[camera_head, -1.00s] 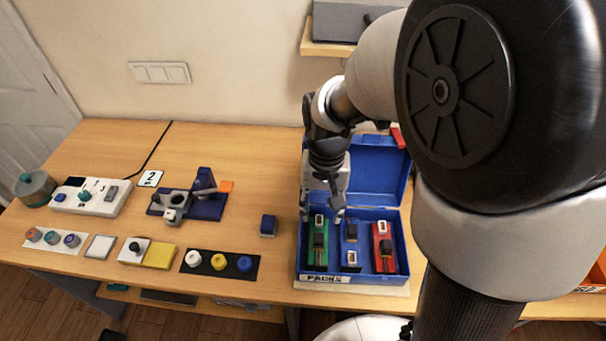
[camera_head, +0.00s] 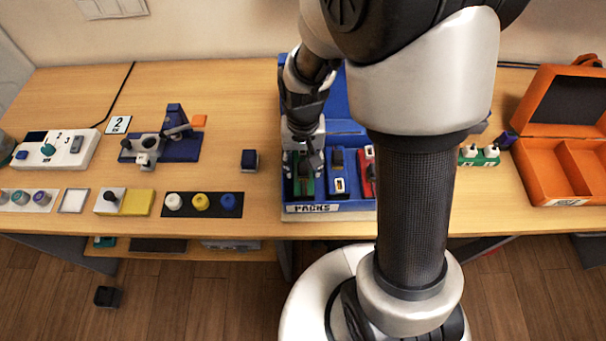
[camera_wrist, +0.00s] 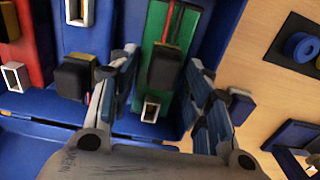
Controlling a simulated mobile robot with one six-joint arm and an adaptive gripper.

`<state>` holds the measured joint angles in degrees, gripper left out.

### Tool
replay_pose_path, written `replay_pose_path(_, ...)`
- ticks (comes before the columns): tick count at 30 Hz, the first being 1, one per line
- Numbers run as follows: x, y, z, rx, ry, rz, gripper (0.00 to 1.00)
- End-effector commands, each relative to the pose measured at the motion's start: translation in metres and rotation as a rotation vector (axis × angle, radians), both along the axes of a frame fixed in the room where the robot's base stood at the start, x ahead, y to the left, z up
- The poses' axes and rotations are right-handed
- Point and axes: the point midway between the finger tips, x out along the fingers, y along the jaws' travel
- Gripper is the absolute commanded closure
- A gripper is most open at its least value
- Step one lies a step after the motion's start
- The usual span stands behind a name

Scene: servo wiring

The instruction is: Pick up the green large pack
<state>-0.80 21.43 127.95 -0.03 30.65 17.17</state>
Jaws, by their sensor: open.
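The green large pack (camera_head: 306,188) stands in the left slot of the blue PACKS box (camera_head: 358,205), partly hidden by my gripper in the head view. In the wrist view the green pack (camera_wrist: 183,27) shows a black block and a white-rimmed socket. My gripper (camera_head: 303,170) is over the green pack, pointing down. In the wrist view my gripper (camera_wrist: 164,68) is open, with one finger on each side of the pack. I cannot tell whether either finger touches it.
A blue pack (camera_head: 338,162) and a red pack (camera_head: 369,178) sit beside the green one, close to one finger. A small dark blue block (camera_head: 250,161) stands left of the box. An open orange case (camera_head: 541,186) is at the right.

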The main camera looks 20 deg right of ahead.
Motion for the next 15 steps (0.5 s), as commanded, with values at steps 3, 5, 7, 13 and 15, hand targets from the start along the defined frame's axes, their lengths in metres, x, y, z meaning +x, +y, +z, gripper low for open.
replay_pose_path(3,0.0003,0.0,0.001,0.0,-0.001,0.0,0.55)
replay_pose_path(5,0.0002,0.0,0.0012,0.0,-0.001,0.0,0.56)
replay_pose_path(7,0.0002,0.0,0.0013,0.0,-0.001,0.0,0.6)
replay_pose_path(13,0.0002,0.0,0.0013,0.0,-0.001,0.0,0.74)
replay_pose_path(15,0.0001,0.0001,0.0013,0.0,-0.001,0.0,0.78)
